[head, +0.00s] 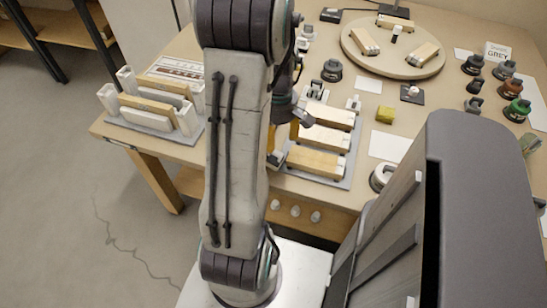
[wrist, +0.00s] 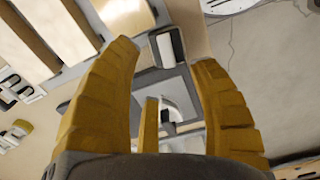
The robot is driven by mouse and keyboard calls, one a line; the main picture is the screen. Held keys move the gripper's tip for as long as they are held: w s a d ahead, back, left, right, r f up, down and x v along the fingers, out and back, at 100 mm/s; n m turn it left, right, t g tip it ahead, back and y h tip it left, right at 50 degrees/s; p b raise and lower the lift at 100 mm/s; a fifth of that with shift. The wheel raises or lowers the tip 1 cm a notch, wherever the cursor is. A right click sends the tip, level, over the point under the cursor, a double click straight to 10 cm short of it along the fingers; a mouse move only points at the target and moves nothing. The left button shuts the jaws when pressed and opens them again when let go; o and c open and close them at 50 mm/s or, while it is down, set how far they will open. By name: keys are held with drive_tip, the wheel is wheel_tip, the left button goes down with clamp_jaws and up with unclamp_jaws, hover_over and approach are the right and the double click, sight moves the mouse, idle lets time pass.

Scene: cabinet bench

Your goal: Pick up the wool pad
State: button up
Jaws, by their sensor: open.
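I cannot tell for certain which thing is the wool pad. A small white-and-grey block (wrist: 170,47) lies between and just beyond my fingertips in the wrist view; it may be the pad.
The grey rack (head: 345,181) holds several wood-and-white bars near the bench's front edge. A second rack (head: 150,130) stands at the left corner. A round board (head: 393,62) with wooden blocks is at the back. Several dark-based pieces stand at the right.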

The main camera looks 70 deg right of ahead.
sight(277, 150)
drive_tip(key=shift+w+a+f+b, duration=0.1)
drive_tip(key=shift+f+b, duration=0.1)
drive_tip(key=shift+f, duration=1.4)
drive_tip(key=shift+a+f+b, duration=0.1)
drive_tip(key=shift+f+b, duration=0.05)
drive_tip(key=shift+f, duration=1.45)
clamp_jaws()
